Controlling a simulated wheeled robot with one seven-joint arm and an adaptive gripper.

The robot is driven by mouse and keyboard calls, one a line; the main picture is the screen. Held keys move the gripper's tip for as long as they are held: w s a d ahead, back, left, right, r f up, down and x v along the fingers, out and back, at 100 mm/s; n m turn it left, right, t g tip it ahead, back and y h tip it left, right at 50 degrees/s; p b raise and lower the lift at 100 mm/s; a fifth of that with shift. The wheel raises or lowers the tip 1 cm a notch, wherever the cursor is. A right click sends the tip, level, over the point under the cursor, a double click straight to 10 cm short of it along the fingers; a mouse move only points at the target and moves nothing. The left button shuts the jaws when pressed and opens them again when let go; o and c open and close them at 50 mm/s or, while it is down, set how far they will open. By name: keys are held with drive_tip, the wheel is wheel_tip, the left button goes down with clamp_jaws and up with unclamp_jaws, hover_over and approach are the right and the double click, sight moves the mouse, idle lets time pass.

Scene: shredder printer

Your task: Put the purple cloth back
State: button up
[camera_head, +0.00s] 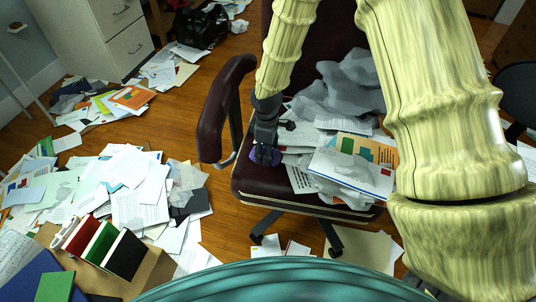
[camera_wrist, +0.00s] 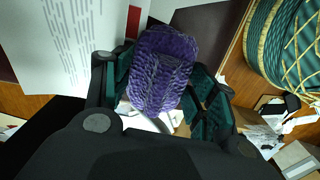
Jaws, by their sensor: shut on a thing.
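The purple cloth (camera_wrist: 162,68) is a bunched, textured bundle between the two fingers of my gripper (camera_wrist: 160,85) in the wrist view. My gripper is shut on it. In the head view my gripper (camera_head: 266,152) points down over the left side of the chair seat, with a small bit of purple showing at its tips. Whether the cloth touches the seat I cannot tell. The dark red office chair (camera_head: 249,182) bears papers, booklets and a grey crumpled heap (camera_head: 345,88).
Papers (camera_head: 130,170) are strewn over the wooden floor (camera_head: 205,75) on the left. A box with upright binders (camera_head: 100,245) stands at the lower left. A white cabinet (camera_head: 125,45) stands at the back left. The chair's armrest (camera_head: 212,115) is close left of my gripper.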

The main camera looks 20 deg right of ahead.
drive_tip(key=shift+w+d+f, duration=0.1)
drive_tip(key=shift+w+d, duration=0.15)
drive_tip(key=shift+w, duration=0.2)
drive_tip(key=shift+w+d+f, duration=0.1)
drive_tip(key=shift+w+d, duration=0.1)
drive_tip(key=shift+w, duration=0.25)
drive_tip(key=shift+f+b, duration=0.55)
drive_tip(key=shift+f, duration=1.1)
drive_tip(key=o, duration=1)
drive_tip(key=shift+f, duration=0.1)
wheel_tip(320, 180, up, 12)
drive_tip(key=p, duration=0.2)
drive_tip(key=shift+p, duration=0.35)
